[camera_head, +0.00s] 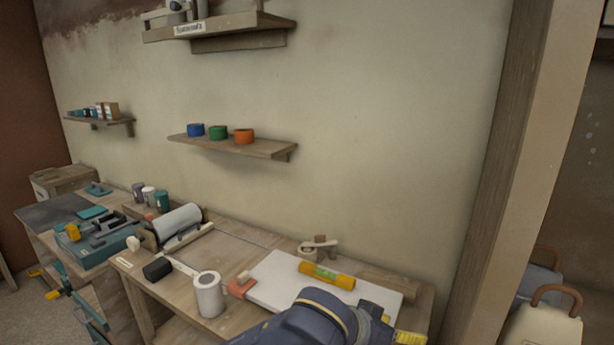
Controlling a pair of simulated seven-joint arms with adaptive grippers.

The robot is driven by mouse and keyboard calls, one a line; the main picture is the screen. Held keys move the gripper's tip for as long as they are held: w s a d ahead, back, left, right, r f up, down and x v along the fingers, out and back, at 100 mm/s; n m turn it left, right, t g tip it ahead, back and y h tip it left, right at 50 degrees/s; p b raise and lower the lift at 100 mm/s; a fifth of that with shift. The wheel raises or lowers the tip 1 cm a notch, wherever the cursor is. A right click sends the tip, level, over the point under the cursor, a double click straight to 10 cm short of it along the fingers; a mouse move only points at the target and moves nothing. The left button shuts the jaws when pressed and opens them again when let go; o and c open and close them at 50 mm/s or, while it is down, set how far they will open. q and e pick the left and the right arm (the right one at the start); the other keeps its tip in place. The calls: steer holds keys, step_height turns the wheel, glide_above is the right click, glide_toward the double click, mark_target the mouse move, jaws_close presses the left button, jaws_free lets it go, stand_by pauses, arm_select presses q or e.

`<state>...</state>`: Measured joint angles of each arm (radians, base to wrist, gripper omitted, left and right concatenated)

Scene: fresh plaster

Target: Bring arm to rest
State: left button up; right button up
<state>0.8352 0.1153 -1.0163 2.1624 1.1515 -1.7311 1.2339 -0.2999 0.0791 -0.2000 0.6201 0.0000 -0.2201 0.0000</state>
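A dark blue arm link of mine with a yellow band (322,308) comes in at the bottom edge, in front of the workbench (225,250). I cannot tell which arm it belongs to. Neither gripper shows, so I cannot see their fingers or whether they hold anything. A small yellow piece (411,338) shows at the bottom edge right of the link; I cannot tell what it is part of.
A shelf (260,148) holds blue, green and orange rolls. A wooden post (520,150) stands right.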

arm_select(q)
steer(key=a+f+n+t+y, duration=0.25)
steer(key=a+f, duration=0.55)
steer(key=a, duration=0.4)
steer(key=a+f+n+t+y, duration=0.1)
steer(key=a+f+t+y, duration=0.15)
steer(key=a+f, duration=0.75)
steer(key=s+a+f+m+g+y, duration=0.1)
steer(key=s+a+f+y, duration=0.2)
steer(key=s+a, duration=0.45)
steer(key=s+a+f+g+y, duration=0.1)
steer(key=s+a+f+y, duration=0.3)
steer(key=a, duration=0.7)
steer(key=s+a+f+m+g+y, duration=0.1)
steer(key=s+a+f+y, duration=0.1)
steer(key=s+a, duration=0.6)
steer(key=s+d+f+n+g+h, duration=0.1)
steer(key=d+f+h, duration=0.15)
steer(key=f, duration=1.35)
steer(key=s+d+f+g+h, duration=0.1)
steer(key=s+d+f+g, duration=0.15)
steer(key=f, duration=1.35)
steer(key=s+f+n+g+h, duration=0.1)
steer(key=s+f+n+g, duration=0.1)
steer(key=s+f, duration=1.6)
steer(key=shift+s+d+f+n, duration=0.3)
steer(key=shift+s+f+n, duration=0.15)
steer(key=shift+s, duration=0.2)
